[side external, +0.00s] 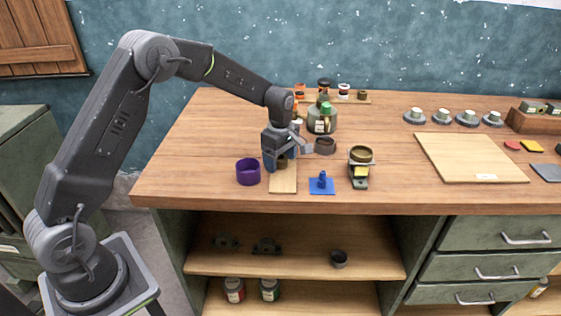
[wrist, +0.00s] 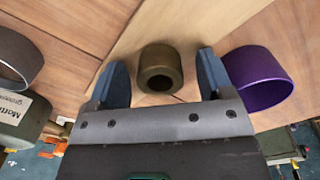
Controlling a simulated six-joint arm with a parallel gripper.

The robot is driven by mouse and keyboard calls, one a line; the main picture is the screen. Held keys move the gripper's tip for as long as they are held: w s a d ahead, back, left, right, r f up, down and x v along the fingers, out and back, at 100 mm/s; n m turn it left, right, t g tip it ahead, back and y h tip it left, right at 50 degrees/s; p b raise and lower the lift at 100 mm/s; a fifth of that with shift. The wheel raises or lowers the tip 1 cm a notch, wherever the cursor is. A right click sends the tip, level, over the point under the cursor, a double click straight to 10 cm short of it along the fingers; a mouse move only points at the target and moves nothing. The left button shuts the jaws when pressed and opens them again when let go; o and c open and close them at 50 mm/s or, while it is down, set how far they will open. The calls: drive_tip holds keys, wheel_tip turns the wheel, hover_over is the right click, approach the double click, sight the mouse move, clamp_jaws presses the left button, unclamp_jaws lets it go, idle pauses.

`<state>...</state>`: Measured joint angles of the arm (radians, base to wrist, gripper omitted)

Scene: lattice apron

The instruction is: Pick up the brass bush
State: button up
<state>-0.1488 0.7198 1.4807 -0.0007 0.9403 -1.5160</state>
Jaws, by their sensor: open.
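The brass bush (wrist: 160,68) is a short, thick-walled brownish-gold ring. In the wrist view it stands between the two blue-grey fingers of my gripper (wrist: 161,58), with gaps at both sides. My gripper is open and holds nothing. In the side external view my gripper (side external: 279,161) is low over the bench at the back of a pale wooden board (side external: 284,185). The fingers hide much of the bush (side external: 283,163) there.
A purple ring (side external: 248,172) stands close beside my gripper. A blue piece with a post (side external: 322,184), a stand with a brass-coloured ring (side external: 361,156), a dark ring (side external: 325,146) and a green jar (side external: 322,120) are nearby. A larger board (side external: 470,158) lies right.

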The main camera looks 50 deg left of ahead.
drive_tip(key=shift+c, duration=0.3)
drive_tip(key=shift+r, duration=0.1)
drive_tip(key=c, duration=1.1)
drive_tip(key=shift+o, duration=0.2)
